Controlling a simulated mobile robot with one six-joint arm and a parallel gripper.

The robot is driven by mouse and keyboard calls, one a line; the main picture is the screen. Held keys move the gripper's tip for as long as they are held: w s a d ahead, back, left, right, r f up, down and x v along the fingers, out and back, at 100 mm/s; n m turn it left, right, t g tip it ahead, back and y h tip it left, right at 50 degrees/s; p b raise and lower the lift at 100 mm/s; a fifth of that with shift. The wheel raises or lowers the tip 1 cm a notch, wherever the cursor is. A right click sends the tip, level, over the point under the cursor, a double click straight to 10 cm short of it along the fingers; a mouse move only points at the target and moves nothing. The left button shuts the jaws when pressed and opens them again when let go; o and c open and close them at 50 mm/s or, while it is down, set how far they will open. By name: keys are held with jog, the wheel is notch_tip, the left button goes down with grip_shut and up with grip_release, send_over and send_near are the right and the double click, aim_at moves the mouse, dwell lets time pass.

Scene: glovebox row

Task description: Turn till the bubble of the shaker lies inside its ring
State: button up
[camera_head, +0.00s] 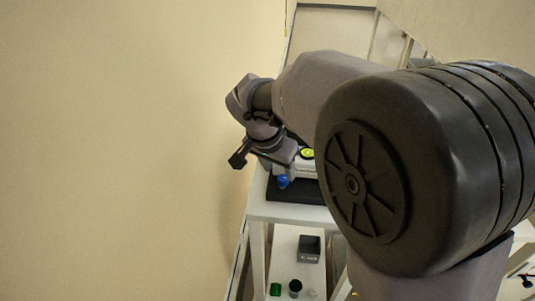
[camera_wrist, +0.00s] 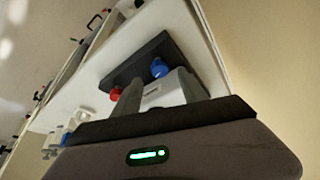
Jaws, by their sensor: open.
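The shaker is a small white device (camera_head: 302,168) on a table, partly hidden behind my arm in the head view. Its yellow-green bubble level (camera_head: 307,153) shows on top, too small to tell where the bubble lies against its ring. A blue knob (camera_head: 283,181) sits at its near corner. In the wrist view the white body (camera_wrist: 165,92) shows with the blue knob (camera_wrist: 159,68) and a red knob (camera_wrist: 115,94). My gripper (camera_wrist: 160,77) is open, its two grey fingers pointing toward the shaker side. I cannot tell whether they touch anything.
A dark slab (camera_head: 295,194) lies under the shaker on the white table (camera_head: 262,209). Below stand a dark grey box (camera_head: 309,249), a green block (camera_head: 275,289) and a dark cup (camera_head: 295,288). A bare beige wall rises on the left.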

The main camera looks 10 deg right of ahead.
aim_at(283, 179)
jog(key=b+x, duration=0.1)
jog(key=x, duration=0.3)
jog(key=shift+d+f, duration=0.1)
jog(key=shift+f, duration=0.15)
grip_shut()
jog(key=n, duration=0.2)
jog(key=n+y+p, duration=0.1)
jog(key=n, duration=0.1)
jog(key=shift+s+d+r+t, duration=0.1)
jog(key=shift+s+d+t, duration=0.05)
jog(key=shift+t, duration=0.15)
jog(key=shift+d+n+y+p, duration=0.1)
jog(key=shift+n+y+p, duration=0.5)
jog(key=shift+n+p, duration=1)
jog(key=shift+n, duration=0.1)
